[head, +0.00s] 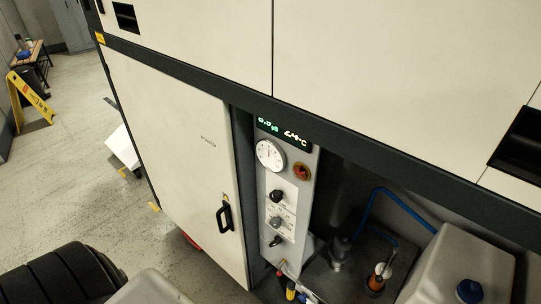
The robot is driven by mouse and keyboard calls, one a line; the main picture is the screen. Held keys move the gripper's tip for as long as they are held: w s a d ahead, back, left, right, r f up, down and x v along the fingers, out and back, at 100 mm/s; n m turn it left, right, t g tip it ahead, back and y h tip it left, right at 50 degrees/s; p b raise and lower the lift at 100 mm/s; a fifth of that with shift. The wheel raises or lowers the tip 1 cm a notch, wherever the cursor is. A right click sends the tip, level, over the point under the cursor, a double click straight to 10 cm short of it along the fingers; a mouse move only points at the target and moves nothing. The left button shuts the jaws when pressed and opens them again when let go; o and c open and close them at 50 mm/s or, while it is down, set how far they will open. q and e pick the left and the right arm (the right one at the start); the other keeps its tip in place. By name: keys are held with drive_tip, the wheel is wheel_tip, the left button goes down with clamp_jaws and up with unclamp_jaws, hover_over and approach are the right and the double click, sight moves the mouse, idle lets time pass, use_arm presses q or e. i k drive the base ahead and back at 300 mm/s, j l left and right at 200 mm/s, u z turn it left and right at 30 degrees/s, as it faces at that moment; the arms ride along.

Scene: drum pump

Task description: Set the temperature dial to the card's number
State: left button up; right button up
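A grey control panel (290,182) stands in the recess right of the cabinet door. At its top a green and white digital display (284,133) shows small digits, the right group ending in °C. Below are a round white gauge (270,154) and a red-orange knob (302,171). Lower down are a black upper knob (277,196), a middle dial (275,222) with a pale scale, and a black lower knob (274,241). Their labels are too small to read, so I cannot tell which is the temperature dial. I cannot make out the card. Neither gripper is in view.
A closed cabinet door (176,150) with a black handle (225,216) is left of the panel. In the recess are a blue hose (369,207), an amber bottle (379,277) and a grey canister (455,262). A yellow floor sign (31,97) stands far left on open floor.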

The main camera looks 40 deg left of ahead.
sight(275, 222)
drive_tip(key=u, duration=1.05)
